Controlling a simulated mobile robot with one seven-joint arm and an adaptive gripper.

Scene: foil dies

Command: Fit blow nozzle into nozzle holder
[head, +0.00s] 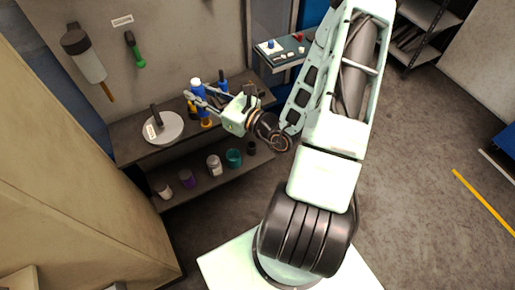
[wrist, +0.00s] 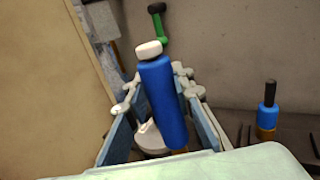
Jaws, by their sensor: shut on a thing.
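A blue cylinder with a white top, which I take to be the blow nozzle (wrist: 163,100), stands between the fingers of my gripper (wrist: 160,86). My gripper (head: 193,93) is shut on it over the workbench, and the nozzle (head: 198,99) leans slightly in the wrist view. A bit of orange shows at its lower end; whether that is part of it or a thing beneath it, I cannot tell. No nozzle holder can be made out for certain; my gripper hides part of the bench.
A blue piece with a black top (wrist: 268,112) stands in an orange-brown base to the right. A white round plate (head: 170,132) lies on the bench (head: 128,131). Several cups stand on the shelf below. Tools hang on the wall behind, including a green-handled one (head: 133,52).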

